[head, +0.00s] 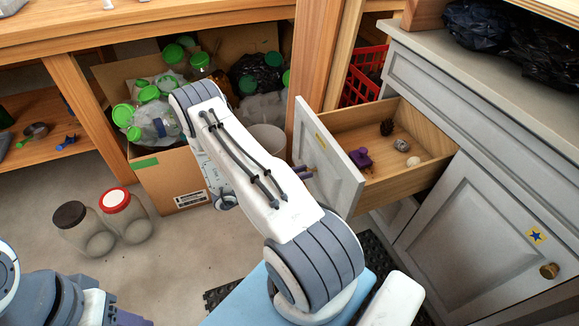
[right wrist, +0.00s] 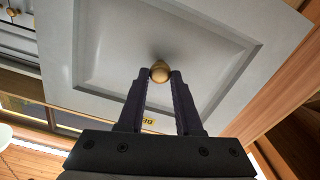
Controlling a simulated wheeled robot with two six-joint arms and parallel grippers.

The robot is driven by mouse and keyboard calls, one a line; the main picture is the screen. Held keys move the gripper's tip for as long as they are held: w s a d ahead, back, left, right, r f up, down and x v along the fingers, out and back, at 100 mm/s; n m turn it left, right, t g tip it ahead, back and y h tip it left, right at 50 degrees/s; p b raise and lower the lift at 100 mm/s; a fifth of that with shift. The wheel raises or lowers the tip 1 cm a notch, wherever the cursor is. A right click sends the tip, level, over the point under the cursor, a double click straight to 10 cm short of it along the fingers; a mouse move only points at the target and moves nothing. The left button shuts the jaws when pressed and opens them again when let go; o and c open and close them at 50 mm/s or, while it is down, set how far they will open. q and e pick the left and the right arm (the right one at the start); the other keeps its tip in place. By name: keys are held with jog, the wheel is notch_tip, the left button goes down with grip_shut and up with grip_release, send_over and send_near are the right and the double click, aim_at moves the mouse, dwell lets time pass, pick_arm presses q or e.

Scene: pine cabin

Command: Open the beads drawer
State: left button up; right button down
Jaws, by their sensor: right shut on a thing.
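The drawer (head: 342,186) with a pale grey panelled front stands pulled out of the grey cabinet. Its wooden inside shows a purple object (head: 361,158), a dark pine cone (head: 387,127) and two small pale objects. A yellow label (head: 321,140) is on the front. My right gripper (head: 303,172) is at the drawer front, partly hidden by my arm. In the right wrist view its fingers (right wrist: 160,80) are shut on the round brass knob (right wrist: 160,69). Part of my left arm shows at the lower left of the head view; its jaws cannot be made out.
A cabinet door (head: 475,225) with a blue star label is shut below right. A cardboard box (head: 172,180) of bottles stands behind my arm. Two jars (head: 125,215) stand on the floor at left. A wooden post (head: 315,60) rises behind the drawer.

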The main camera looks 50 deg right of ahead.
pick_arm(q)
jog(key=shift+a+r, duration=0.1)
jog(key=shift+a, duration=0.3)
pick_arm(e)
jog(key=shift+w+a, duration=0.1)
jog(key=shift+a, duration=0.35)
jog(key=c, duration=0.6)
grip_release()
pick_arm(q)
jog(key=shift+s, duration=0.1)
jog(key=shift+r+p, duration=0.6)
jog(key=shift+p, duration=0.05)
pick_arm(e)
jog(key=v, duration=1)
jog(key=shift+w+a, duration=0.1)
jog(key=shift+a, duration=0.2)
